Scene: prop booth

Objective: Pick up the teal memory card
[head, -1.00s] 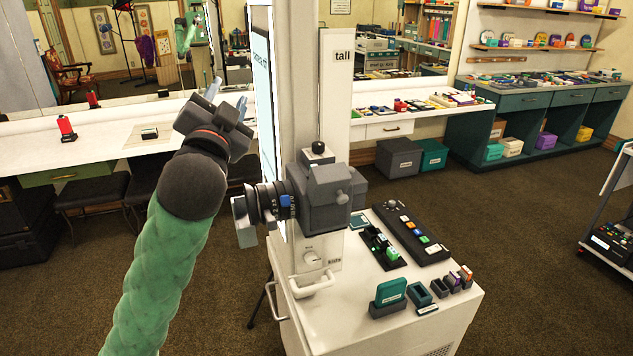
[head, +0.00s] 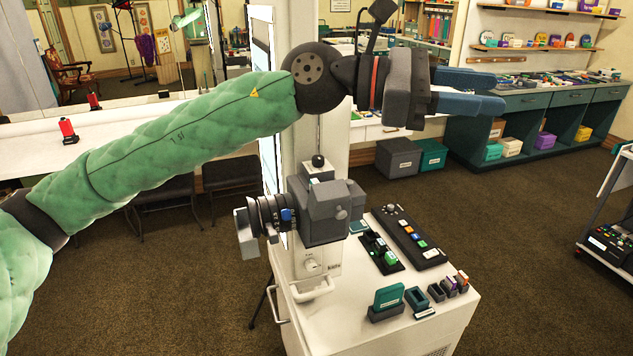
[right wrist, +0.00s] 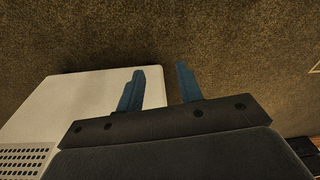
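A teal memory card (head: 389,296) stands upright in a grey holder (head: 386,313) near the front of the white cabinet top in the head view. A second small teal flat item (head: 358,227) lies farther back beside the camera; I cannot tell what it is. My right gripper (right wrist: 160,68) shows only in the right wrist view, open and empty. Its fingers overlap the edge of a white surface and the carpet there. The card is not visible in that view.
The white cabinet (head: 345,325) also carries a grey camera (head: 325,212), a black button panel (head: 408,237), a black tray (head: 380,252) and several small dark holders right of the card. A tall white column stands behind the camera.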

